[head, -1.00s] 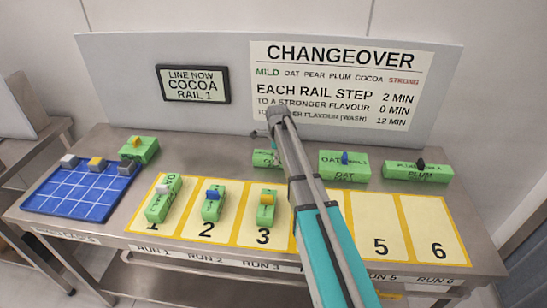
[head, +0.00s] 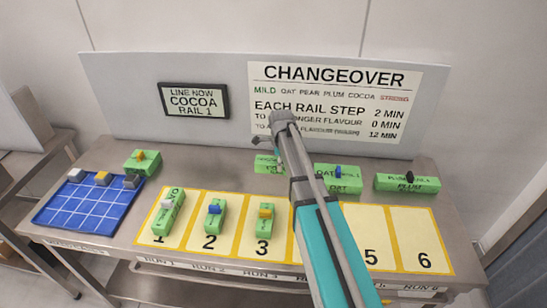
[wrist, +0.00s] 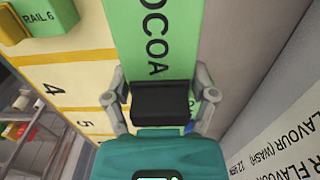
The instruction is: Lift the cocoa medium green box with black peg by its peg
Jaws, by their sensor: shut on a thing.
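The green cocoa box (wrist: 155,40) fills the upper middle of the wrist view, with COCOA printed on its face. Its black peg (wrist: 160,103) stands between the two grey fingers of my gripper (wrist: 162,108), which is shut on it. In the head view the box (head: 266,164) shows at the back of the table, left of the blue-pegged oat box, and my arm hides its right part. My fingers and the peg are hidden there. A gap under the box cannot be made out.
The blue-pegged oat box (head: 338,186) and black-pegged plum box (head: 407,185) stand to the right. Green boxes stand on spaces 1 (head: 169,213), 2 and 3. A blue tray (head: 75,213) is at left. The changeover board (head: 120,100) rises behind.

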